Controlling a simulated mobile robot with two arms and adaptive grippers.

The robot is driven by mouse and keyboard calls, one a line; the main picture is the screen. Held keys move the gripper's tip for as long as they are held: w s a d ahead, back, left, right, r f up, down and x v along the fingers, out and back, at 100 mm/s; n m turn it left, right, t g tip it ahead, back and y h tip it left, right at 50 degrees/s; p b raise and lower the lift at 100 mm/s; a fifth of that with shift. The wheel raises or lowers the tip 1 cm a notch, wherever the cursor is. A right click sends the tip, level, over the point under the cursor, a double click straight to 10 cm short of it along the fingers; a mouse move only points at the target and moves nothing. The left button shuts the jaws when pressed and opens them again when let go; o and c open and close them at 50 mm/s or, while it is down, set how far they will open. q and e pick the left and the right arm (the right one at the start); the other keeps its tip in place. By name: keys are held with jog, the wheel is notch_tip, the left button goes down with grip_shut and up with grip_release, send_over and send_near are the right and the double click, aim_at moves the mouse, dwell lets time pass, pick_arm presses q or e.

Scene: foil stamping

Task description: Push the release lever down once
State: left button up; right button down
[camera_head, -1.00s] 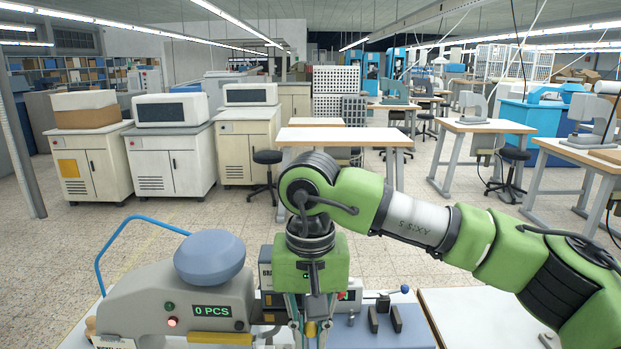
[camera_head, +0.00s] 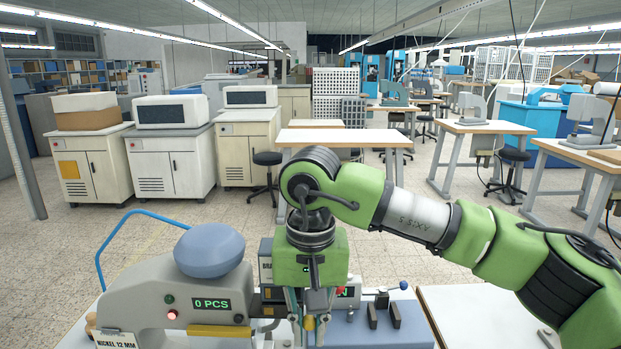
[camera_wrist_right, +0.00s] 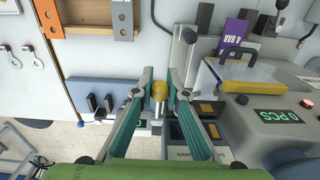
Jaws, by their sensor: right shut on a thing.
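My right gripper (camera_head: 309,326) points down over the bench at the lower middle of the head view. In the right wrist view its two teal-sided fingers (camera_wrist_right: 160,92) are shut on a gold ball knob (camera_wrist_right: 160,89) atop a short metal rod. The knob also shows as a yellow bit in the head view (camera_head: 309,322). I take this rod and knob to be the release lever, though no label shows. Its lower end is partly hidden by the fingers and boxes. My left gripper is not in view.
A grey machine with a "0 PCS" display (camera_head: 212,304) and blue dome (camera_head: 209,250) stands left of the gripper. A small blue ball handle (camera_head: 403,285) and dark upright blocks (camera_head: 395,315) are to the right. A white table (camera_head: 480,318) lies further right.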

aim_at(310, 317)
notch_tip(310, 317, down, 2)
jog(key=shift+s+d, duration=0.1)
jog(key=shift+s, duration=0.05)
jog(key=shift+r, duration=0.15)
jog(key=shift+w+r+p, duration=0.2)
jog(key=shift+r+p, duration=0.1)
jog(key=shift+r, duration=0.35)
jog(key=shift+w+r+p, duration=0.45)
jog(key=shift+r+p, duration=0.15)
jog(key=shift+p, duration=0.05)
jog(key=shift+w+r+p, duration=0.35)
jog(key=shift+r+p, duration=0.25)
jog(key=shift+r, duration=0.25)
jog(key=c, duration=2.9)
grip_release()
jog(key=shift+s+r+p, duration=0.25)
jog(key=shift+r, duration=0.25)
jog(key=shift+s+r+p, duration=0.2)
jog(key=shift+s+r, duration=0.05)
jog(key=shift+r, duration=0.2)
jog(key=o, duration=1)
jog(key=shift+s, duration=0.25)
